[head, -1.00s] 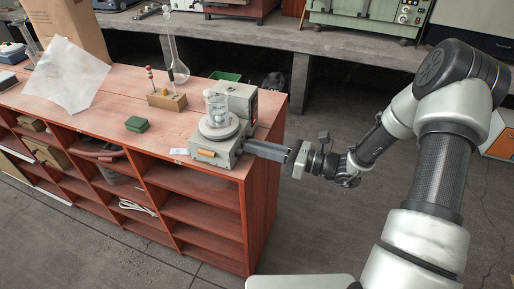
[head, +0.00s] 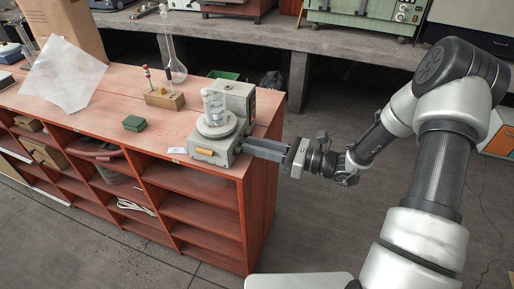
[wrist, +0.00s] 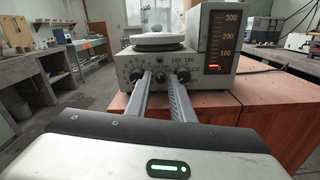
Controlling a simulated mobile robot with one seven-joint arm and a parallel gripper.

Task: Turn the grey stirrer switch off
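The grey stirrer (head: 208,150) stands at the right end of the red wooden bench, with a glass beaker (head: 215,105) on its round plate. In the wrist view the stirrer's front panel (wrist: 160,90) faces me, with a dark knob (wrist: 136,77) on the left and another (wrist: 184,75) on the right. My gripper (wrist: 161,78) reaches to the panel between these knobs, its two long fingers apart with a gap between them. It also shows in the head view (head: 245,148), at the stirrer's right side. The fingertips hide part of the panel, so the switch and any contact are unclear.
A scale display (wrist: 226,38) on the stirrer shows a red lit bar near its bottom. The floor to the right is open.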

